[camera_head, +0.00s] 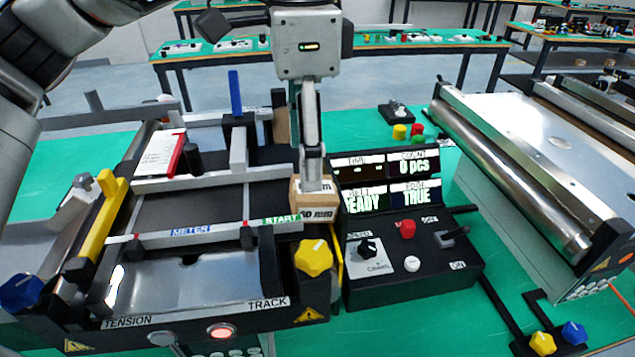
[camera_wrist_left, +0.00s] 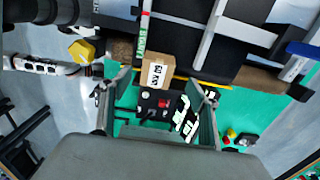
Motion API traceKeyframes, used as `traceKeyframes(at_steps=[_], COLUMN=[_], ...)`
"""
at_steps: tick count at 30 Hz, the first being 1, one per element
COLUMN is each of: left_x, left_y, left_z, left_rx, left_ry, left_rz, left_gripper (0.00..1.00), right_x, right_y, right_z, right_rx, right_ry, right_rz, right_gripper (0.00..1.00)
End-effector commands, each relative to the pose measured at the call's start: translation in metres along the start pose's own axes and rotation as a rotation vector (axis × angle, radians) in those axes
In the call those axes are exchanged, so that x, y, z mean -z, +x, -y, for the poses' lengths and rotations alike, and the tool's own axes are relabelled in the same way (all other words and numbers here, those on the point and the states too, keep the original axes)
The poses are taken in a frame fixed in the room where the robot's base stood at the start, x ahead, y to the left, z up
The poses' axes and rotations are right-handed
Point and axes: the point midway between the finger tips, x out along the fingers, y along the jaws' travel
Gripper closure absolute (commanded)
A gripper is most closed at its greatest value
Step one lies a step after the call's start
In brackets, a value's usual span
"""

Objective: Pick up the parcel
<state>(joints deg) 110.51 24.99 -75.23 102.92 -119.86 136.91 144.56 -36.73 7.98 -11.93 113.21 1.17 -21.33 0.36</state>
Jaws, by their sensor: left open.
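The parcel (camera_head: 314,204) is a small brown cardboard box with a white label reading "60 mm". It sits at the right end of the left mini conveyor (camera_head: 190,205), beside the green START mark. My left gripper (camera_head: 313,176) points down over the parcel and hides part of its top and back. In the left wrist view the parcel (camera_wrist_left: 157,73) shows between and just beyond the two spread fingers of the gripper (camera_wrist_left: 157,97). The gripper is open and holds nothing; whether a finger touches the parcel I cannot tell. My right gripper is out of view.
A black control box (camera_head: 410,262) with a raised display and knobs stands right of the parcel. A yellow knob (camera_head: 313,258) is in front. A blue-topped post (camera_head: 236,95) rises behind the belt. Another conveyor (camera_head: 540,150) stands at the right.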

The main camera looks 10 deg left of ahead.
Motion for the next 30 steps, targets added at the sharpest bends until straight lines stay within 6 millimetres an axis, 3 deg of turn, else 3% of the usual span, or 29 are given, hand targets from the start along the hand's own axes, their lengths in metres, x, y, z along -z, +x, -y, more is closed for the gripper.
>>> traceKeyframes(at_steps=[5,15,25,26,30], left_x=[0.001,0.010,0.010,0.010,0.010], left_y=[0.020,0.063,0.070,0.070,0.070], left_z=[-0.001,-0.002,-0.002,-0.002,-0.002], left_rx=[-0.003,-0.004,0.000,0.000,0.000], left_ry=[0.002,0.003,0.002,0.002,0.002], left_rz=[0.001,0.001,-0.001,-0.001,0.000], left_gripper=[0.39,0.39,0.39,0.42,0.78], right_x=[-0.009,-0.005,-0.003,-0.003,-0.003], right_y=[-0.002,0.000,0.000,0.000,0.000], right_z=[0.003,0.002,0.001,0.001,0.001], right_rx=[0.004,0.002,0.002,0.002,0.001], right_ry=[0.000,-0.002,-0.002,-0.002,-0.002], right_rz=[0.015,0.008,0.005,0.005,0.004], right_gripper=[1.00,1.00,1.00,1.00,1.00])
